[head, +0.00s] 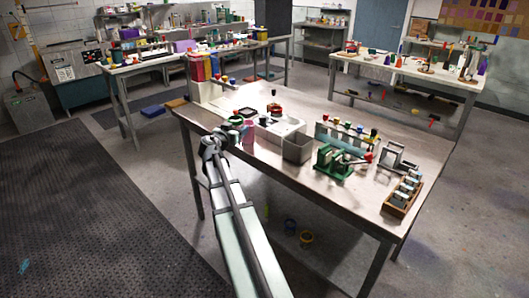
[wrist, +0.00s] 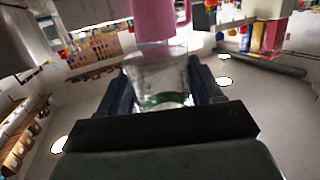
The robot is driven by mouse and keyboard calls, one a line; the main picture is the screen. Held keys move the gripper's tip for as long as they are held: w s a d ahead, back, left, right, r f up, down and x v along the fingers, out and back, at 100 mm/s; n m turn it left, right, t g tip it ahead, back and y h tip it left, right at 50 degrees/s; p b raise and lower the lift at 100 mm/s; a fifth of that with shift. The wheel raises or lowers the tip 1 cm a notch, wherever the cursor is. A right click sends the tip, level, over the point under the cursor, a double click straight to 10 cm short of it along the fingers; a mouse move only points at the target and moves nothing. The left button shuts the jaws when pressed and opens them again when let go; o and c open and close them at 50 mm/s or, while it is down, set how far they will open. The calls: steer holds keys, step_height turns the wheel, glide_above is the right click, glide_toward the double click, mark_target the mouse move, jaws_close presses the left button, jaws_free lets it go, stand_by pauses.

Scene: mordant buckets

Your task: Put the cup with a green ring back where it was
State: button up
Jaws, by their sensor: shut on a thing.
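A clear cup with a green ring (wrist: 158,76) sits between the two dark fingers of my gripper (wrist: 162,88) in the wrist view. My gripper is shut on it, and the green band shows low near the palm. In the head view my gripper (head: 214,143) is at the left edge of the near table, and the cup cannot be made out clearly there. A pink vessel (wrist: 155,18) with a handle appears just beyond the cup in the wrist view. In the head view a pink item (head: 249,132) stands on the table just right of my gripper.
The near table (head: 345,198) holds a grey open bin (head: 297,148), a white tray (head: 278,131), a green device (head: 333,161), a rack of coloured-topped vials (head: 345,136) and a wooden rack (head: 402,194). The table's front strip is mostly bare.

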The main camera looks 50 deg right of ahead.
mark_target(264, 151)
steer(key=s+d+r+m+g+h, duration=0.1)
steer(key=s+d+r+m+g, duration=0.2)
steer(key=s+d, duration=0.45)
steer(key=shift+g, duration=0.7)
steer(key=shift+w+d+f, duration=0.15)
steer(key=shift+d+f, duration=0.15)
steer(key=shift+f, duration=1.6)
steer(key=shift+w+d+f, duration=0.2)
steer(key=shift+d+f, duration=0.05)
steer(key=shift+f, duration=1.65)
steer(key=shift+w+d+f, duration=0.15)
steer(key=shift+d+f, duration=0.15)
steer(key=shift+f, duration=1.6)
steer(key=shift+f, duration=0.15)
steer(key=o, duration=1.2)
steer(key=v, duration=1.2)
